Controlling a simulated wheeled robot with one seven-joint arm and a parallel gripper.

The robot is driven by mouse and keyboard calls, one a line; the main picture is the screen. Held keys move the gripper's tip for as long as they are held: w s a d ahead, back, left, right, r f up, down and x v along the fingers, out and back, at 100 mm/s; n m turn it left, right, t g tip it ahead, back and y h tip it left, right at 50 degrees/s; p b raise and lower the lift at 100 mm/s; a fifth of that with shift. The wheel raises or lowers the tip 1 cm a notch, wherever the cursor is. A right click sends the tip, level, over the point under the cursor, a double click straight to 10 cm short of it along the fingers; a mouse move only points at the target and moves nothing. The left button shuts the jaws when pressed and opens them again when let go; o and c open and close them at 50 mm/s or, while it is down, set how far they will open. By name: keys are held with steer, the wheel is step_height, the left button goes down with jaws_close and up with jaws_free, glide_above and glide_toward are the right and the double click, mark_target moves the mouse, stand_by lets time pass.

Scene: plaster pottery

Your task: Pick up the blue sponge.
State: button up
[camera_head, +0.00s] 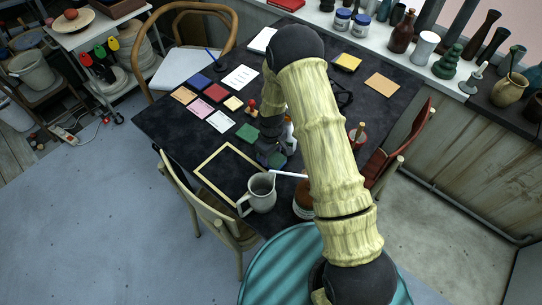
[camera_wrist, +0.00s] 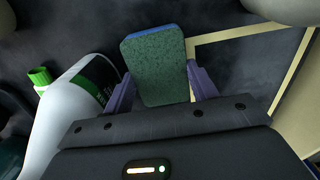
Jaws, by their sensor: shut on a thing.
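The blue sponge (camera_wrist: 157,70) shows a green, rough-looking face with a blue edge along its far side in the wrist view. It sits between the two fingers of my gripper (camera_wrist: 160,88), which is shut on it. In the head view my gripper (camera_head: 270,150) is low over the dark table, beside the wooden-framed board, and my arm hides part of it. Only a small bit of the sponge (camera_head: 277,160) shows there. I cannot tell whether it touches the table.
A white bottle with a green cap (camera_wrist: 75,105) stands close on the left in the wrist view. The wooden-framed black board (camera_wrist: 235,40) lies on the right. A grey pitcher (camera_head: 262,193) stands near the table's front edge. Colored cards (camera_head: 216,92) lie farther back.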

mark_target(271, 156)
step_height(271, 156, up, 9)
steer(key=b, duration=0.1)
stand_by(0.3)
